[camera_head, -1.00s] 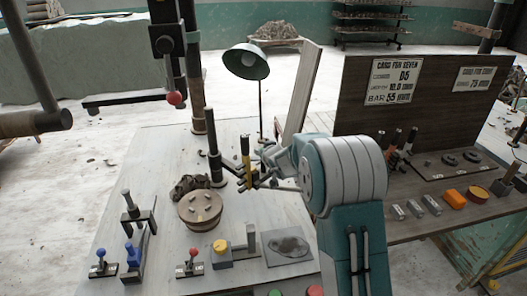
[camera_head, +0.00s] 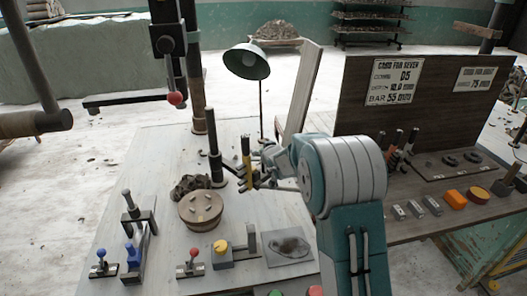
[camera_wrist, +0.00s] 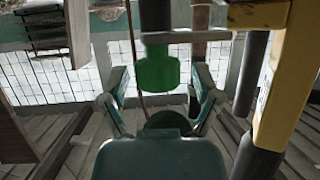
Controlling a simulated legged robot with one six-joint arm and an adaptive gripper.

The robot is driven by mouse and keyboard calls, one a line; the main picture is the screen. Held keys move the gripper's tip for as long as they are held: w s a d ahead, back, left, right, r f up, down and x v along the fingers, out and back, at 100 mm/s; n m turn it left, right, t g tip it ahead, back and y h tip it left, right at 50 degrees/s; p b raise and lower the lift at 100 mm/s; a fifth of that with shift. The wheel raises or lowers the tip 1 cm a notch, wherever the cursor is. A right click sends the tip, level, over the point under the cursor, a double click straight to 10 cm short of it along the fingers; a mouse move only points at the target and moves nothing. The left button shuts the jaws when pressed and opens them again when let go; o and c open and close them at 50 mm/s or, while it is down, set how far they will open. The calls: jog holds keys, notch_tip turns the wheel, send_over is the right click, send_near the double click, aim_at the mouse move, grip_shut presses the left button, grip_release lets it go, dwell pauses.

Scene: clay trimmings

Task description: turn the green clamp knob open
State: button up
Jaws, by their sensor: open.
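The green clamp knob (camera_wrist: 157,70) shows in the wrist view, below a dark cylindrical shaft (camera_wrist: 155,20). My gripper (camera_wrist: 161,88) is open, with one teal finger to the left of the knob and one to the right. Gaps show on both sides of the knob, and I see no contact. How deep the knob sits between the fingers is hard to tell. In the head view my gripper (camera_head: 254,178) is beside a yellow and black upright (camera_head: 246,152), and the green knob cannot be made out there.
A thick yellow bar (camera_wrist: 280,85) stands close to the right of my gripper in the wrist view. In the head view a dark post (camera_head: 215,155), a round wooden block (camera_head: 200,210) and a desk lamp (camera_head: 247,62) stand nearby. Small clamps (camera_head: 133,262) stand at the front left.

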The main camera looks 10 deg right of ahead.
jog(key=v, duration=1.2)
jog(key=shift+f, duration=0.1)
